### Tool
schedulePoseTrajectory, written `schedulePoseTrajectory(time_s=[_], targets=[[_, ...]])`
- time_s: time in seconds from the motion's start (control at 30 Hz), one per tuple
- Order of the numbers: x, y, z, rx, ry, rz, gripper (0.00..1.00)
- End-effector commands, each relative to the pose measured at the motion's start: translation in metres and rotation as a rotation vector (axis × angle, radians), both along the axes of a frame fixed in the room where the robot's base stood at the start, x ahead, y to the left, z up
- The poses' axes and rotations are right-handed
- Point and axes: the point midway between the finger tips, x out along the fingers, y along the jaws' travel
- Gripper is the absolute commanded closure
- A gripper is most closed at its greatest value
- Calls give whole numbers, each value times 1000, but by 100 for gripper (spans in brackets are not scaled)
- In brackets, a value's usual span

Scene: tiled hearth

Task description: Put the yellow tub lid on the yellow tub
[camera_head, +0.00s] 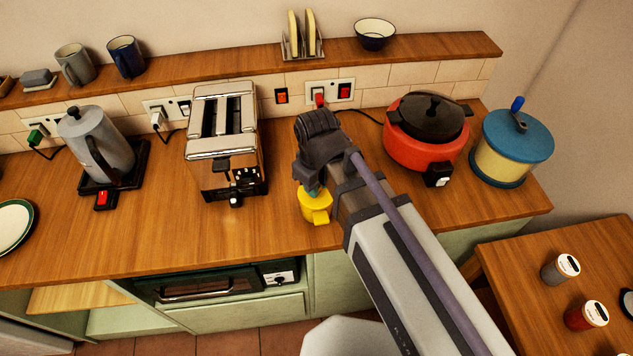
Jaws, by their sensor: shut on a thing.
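My gripper (312,187) points down over the worktop, right of the toaster. It is shut on the yellow tub lid, though the arm largely hides its fingertips. A bright yellow piece (314,205) with a squarish tab at its front shows right under the gripper. A small teal patch shows between the gripper and the yellow. I cannot tell from this view where the lid ends and the yellow tub begins, or whether they touch. No other bright yellow tub shows.
A chrome toaster (222,140) stands close left of the gripper and a red cooker (425,135) to its right. A blue-lidded cream drum (510,148) and a grey kettle (97,143) stand farther out. The wooden worktop (150,235) is clear at front left.

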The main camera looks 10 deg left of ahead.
Motion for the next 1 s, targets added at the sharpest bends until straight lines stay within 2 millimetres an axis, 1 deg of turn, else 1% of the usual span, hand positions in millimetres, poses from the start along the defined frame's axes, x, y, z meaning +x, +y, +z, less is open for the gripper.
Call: schedulePoseTrajectory(time_s=[0.17, 0.2, 0.4, 0.5, 1.0], targets=[[0, 0, 0, 0, 0, 0, 99], [0, 0, 0, 0, 0, 0, 70], [0, 0, 0, 0, 0, 0, 51], [0, 0, 0, 0, 0, 0, 43], [0, 0, 0, 0, 0, 0, 43]])
